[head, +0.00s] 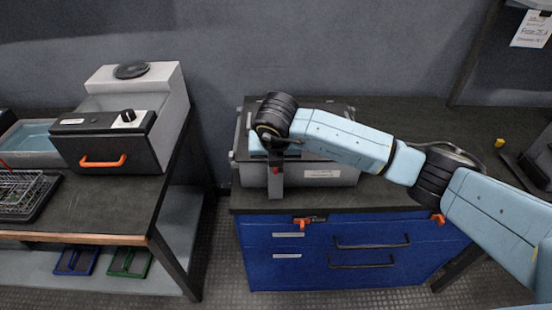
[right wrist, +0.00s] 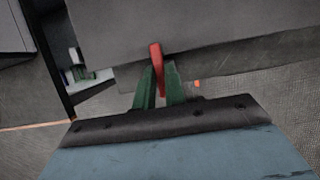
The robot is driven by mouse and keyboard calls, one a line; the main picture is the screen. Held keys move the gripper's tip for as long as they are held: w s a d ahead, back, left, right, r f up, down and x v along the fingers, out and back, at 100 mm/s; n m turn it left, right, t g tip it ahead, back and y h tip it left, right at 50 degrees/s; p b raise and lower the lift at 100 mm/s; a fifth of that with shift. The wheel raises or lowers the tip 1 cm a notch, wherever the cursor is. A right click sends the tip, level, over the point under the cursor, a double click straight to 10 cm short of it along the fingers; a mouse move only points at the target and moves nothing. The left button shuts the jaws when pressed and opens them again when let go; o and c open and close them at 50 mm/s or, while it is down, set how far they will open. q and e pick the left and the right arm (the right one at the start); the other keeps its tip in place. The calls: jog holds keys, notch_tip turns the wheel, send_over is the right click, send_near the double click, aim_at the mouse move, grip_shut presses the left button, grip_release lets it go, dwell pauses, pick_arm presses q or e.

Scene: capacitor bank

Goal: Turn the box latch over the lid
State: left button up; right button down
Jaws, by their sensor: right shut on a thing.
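The grey box (head: 340,175) stands on the dark top of a blue cabinet in the head view. Its grey front side also shows in the right wrist view (right wrist: 225,30). The red latch (right wrist: 156,58) sticks up between the green fingers of my right gripper (right wrist: 157,85), which is shut on it. In the head view a small bit of red latch (head: 276,170) shows at the front left of the box, beside my right gripper (head: 276,185). My right arm hides much of the box top, so the lid's position is unclear. My left gripper is not in view.
The blue cabinet (head: 300,258) has orange catches (head: 308,221) on its front edge. A bench at left holds a white and black device (head: 105,140) and a wire basket (head: 22,190). A gap of floor separates bench and cabinet. A yellow piece (head: 499,143) lies at right.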

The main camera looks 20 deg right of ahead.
dwell(0.4)
jog(key=c, duration=1.5)
grip_release()
jog(key=shift+o, duration=0.2)
jog(key=p+v, duration=0.1)
jog(key=v, duration=1.2)
jog(key=shift+r, duration=0.15)
jog(key=shift+s+a, duration=0.1)
